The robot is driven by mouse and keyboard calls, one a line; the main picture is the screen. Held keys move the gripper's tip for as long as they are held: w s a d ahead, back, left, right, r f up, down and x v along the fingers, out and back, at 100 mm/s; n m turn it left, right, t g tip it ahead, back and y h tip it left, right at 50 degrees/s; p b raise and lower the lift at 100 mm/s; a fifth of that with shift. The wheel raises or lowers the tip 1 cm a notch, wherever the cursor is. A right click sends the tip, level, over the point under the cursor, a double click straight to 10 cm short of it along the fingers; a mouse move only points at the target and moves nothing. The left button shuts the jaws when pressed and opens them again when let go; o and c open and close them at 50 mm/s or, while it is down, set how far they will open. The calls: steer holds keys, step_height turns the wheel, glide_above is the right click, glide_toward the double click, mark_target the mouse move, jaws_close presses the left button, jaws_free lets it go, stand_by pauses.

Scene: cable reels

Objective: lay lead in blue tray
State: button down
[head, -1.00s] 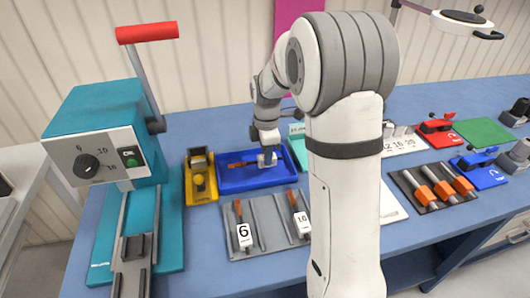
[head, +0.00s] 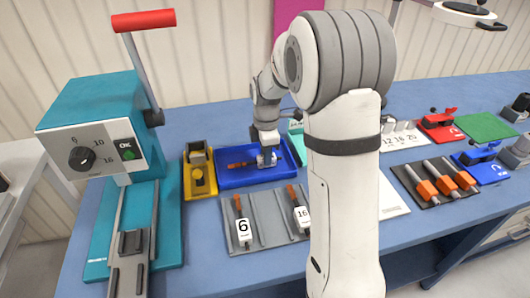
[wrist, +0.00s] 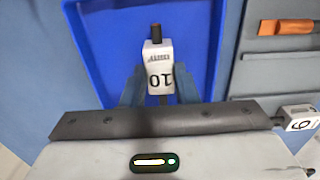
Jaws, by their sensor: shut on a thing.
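The blue tray (head: 238,180) lies on the bench left of my arm; its floor and walls also show in the wrist view (wrist: 100,40). My gripper (head: 267,161) is down over the tray's right part. In the wrist view, my gripper (wrist: 160,90) is shut on a lead with a white tag (wrist: 159,72) marked 10 and a dark, brown-banded end pointing up the picture. In the head view, the orange part of this lead (head: 240,165) reaches left over the tray floor. I cannot tell whether it touches the floor.
A grey rack (head: 268,228) in front holds leads tagged 6 (head: 243,230) and 16 (head: 302,216). A yellow fixture (head: 200,178) stands close left of the tray, and a teal press (head: 105,130) farther left. A dark board with orange-collared tools (head: 440,187) lies right.

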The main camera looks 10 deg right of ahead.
steer(key=c, duration=1.1)
jaws_free()
steer(key=shift+o, duration=0.2)
steer(key=shift+r, duration=3.95)
